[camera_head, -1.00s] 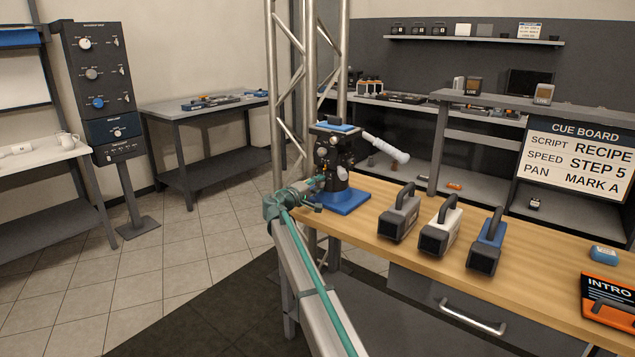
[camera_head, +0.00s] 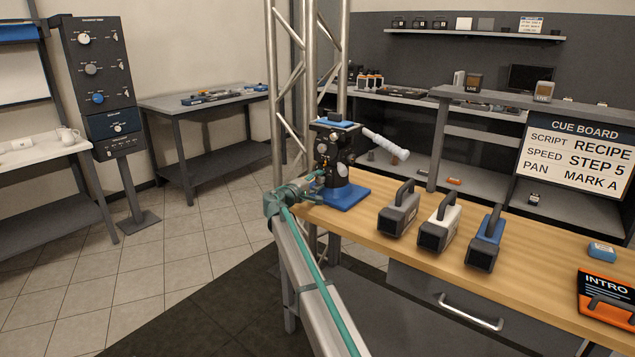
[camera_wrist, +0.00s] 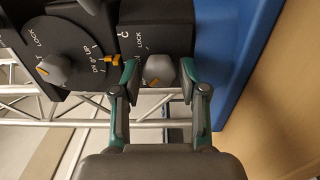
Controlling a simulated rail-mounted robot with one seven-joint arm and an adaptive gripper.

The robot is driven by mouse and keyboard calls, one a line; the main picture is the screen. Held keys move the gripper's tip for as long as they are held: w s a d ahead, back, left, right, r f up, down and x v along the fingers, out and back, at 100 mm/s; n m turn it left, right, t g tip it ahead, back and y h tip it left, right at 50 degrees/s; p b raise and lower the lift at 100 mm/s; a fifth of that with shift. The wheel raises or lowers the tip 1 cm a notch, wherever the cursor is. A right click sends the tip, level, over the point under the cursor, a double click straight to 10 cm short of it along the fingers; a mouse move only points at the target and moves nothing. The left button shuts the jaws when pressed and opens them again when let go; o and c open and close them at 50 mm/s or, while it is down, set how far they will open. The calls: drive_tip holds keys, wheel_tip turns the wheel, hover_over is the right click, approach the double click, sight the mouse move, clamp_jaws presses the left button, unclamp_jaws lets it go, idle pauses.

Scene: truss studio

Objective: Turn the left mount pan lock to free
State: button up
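The left mount is a black camera head (camera_head: 335,150) with a white-gripped handle (camera_head: 385,145) on a blue base (camera_head: 343,194), at the left end of the wooden bench. My gripper (camera_head: 314,183) is low at its left side. In the wrist view, my gripper (camera_wrist: 160,78) is open, its two teal-backed fingers on either side of a grey knob (camera_wrist: 160,70) with a small gap at each side. LOCK and part of another word show beside this knob. A second grey knob (camera_wrist: 55,69) on a round dial with LOCK and UP sits to the left. An orange tab (camera_wrist: 113,60) lies between them.
The metal truss (camera_head: 310,90) stands right behind the mount. Three cameras, grey (camera_head: 398,212), white (camera_head: 438,225) and blue (camera_head: 485,240), stand to the right on the wooden bench (camera_head: 540,265). The cue board (camera_head: 580,155) reads PAN MARK A.

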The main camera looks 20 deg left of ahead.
drive_tip(key=shift+o, duration=0.8)
drive_tip(key=shift+s, duration=0.1)
drive_tip(key=v, duration=1.2)
